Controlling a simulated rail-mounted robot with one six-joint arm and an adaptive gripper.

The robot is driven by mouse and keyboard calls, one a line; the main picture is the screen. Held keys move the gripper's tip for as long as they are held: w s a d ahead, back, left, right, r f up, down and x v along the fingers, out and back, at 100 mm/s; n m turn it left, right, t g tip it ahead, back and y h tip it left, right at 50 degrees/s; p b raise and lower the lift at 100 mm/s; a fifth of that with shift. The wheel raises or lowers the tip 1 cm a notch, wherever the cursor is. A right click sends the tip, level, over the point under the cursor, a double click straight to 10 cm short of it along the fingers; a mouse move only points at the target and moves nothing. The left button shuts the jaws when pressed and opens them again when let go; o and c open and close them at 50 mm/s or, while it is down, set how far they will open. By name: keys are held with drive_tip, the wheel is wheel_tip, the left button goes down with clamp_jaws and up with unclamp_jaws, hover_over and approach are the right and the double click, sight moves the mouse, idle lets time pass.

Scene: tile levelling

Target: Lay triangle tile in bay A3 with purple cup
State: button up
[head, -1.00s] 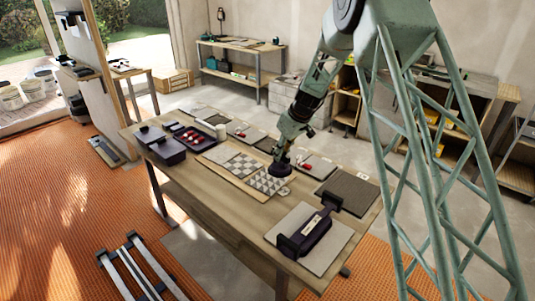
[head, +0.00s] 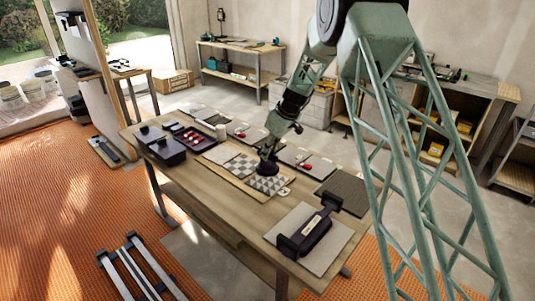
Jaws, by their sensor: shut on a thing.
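My gripper (head: 270,151) is shut on a dark round cup (head: 266,168), which looks purple-black, at the lower end of my arm. The cup is low over the patterned panels on the table. A grey-and-white triangle-patterned tile (head: 268,185) lies just in front of the cup; the cup hides part of its far edge. I cannot tell whether cup and tile touch. Checkered tiles (head: 241,166) lie to its left on a pale wooden board (head: 222,171). Bay labels are too small to read.
A dark two-pad lifter (head: 314,231) lies on a light grey slab (head: 298,257) at the table's near right. Dark bins (head: 170,152), a tray with red items (head: 178,131) and a pale cylinder (head: 221,132) stand left. Small panels with red items (head: 305,164) lie along the far edge.

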sight(268, 164)
drive_tip(key=shift+f+b, duration=0.5)
drive_tip(key=shift+f, duration=2.55)
drive_tip(key=shift+f, duration=0.25)
drive_tip(key=o, duration=0.9)
drive_tip(key=shift+r, duration=0.1)
drive_tip(key=shift+v, duration=5.95)
drive_tip(key=shift+s+d, duration=0.1)
